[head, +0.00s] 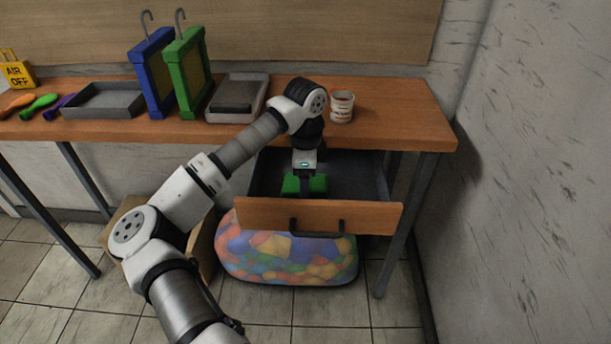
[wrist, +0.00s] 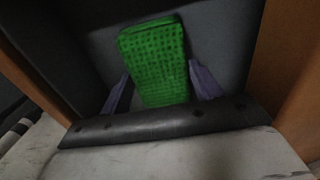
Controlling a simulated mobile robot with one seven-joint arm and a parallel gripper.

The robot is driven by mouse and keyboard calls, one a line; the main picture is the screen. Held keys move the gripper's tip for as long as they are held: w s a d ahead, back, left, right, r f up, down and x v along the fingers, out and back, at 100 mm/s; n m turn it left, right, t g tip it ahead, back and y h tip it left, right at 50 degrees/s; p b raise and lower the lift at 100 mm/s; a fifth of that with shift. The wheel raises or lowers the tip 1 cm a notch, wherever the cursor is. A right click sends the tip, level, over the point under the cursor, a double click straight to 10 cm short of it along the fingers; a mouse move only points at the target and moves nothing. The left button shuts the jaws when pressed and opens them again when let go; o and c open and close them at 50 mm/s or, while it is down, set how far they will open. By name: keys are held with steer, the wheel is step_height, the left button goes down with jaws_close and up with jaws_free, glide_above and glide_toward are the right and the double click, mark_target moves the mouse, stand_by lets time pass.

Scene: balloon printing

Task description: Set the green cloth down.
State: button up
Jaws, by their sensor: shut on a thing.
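The green cloth (wrist: 155,62) is a folded, textured block inside the open drawer. In the head view the cloth (head: 318,184) shows on both sides of my gripper (head: 304,190), which reaches down into the drawer. In the wrist view the two fingers of my gripper (wrist: 158,92) stand on either side of the cloth, shut on it. I cannot tell whether the cloth touches the drawer floor. The drawer (head: 265,213) is pulled out under the table, with a wooden front and a dark interior.
The table (head: 400,115) above holds a white and red tub (head: 341,106), a grey tray (head: 105,100), a blue frame (head: 151,75) and a green frame (head: 188,75). A bag of colourful balloons (head: 290,260) lies below the drawer. A wall (head: 530,170) stands at right.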

steer(key=shift+f, duration=0.2)
steer(key=o, duration=0.9)
steer(key=shift+r, duration=0.1)
steer(key=shift+o, duration=0.2)
steer(key=shift+r, duration=0.15)
step_height(320, 180, up, 12)
steer(key=b, duration=0.1)
